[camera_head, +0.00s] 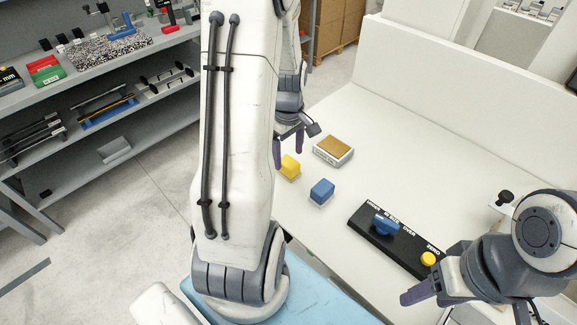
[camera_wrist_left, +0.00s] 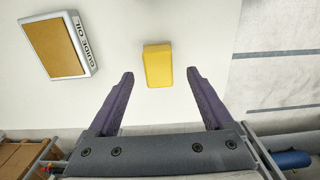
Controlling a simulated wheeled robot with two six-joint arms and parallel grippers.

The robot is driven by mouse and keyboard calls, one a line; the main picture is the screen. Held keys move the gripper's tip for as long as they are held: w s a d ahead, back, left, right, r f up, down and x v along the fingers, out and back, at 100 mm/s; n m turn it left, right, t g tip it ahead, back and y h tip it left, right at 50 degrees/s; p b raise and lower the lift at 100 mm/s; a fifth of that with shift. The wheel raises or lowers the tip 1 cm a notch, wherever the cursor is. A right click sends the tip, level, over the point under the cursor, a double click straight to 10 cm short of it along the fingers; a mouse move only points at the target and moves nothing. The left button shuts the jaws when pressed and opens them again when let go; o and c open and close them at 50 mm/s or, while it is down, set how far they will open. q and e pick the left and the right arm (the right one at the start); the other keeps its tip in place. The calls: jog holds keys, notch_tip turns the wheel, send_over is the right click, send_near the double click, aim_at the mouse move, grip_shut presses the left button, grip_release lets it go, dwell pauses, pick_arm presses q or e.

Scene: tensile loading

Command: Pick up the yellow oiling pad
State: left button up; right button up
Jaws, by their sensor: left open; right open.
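The yellow oiling pad (camera_head: 290,167) is a small block on the white table, just below my left gripper (camera_head: 289,143) in the head view. In the left wrist view the yellow pad (camera_wrist_left: 158,66) lies ahead of the open fingers (camera_wrist_left: 160,88), roughly centred between them and apart from both. My left gripper is open and empty. My right gripper (camera_head: 432,291) is open and empty at the lower right, by the front of the black board.
A guide oil tray (camera_head: 333,150) with a brown top sits right of the pad. A blue block (camera_head: 322,191) lies close in front. A black board (camera_head: 395,241) carries a blue piece (camera_head: 386,225) and a yellow knob (camera_head: 428,259).

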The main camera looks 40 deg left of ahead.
aim_at(289, 161)
pick_arm(q)
notch_tip(289, 161, down, 4)
jog(key=shift+w+f+p, duration=0.1)
jog(key=shift+p, duration=0.35)
jog(key=shift+c, duration=0.3)
grip_shut()
jog(key=shift+w+a+r, duration=0.1)
jog(key=shift+r, duration=0.4)
jog(key=r, duration=0.1)
jog(key=d+r+b, duration=0.1)
jog(key=r, duration=0.1)
jog(key=shift+r+b, duration=0.3)
jog(key=d+r+b, duration=0.2)
jog(key=d+r, duration=0.4)
jog(key=d, duration=0.4)
jog(key=shift+w+d+r, duration=0.3)
jog(key=shift+w+d, duration=0.05)
jog(key=shift+d, duration=0.05)
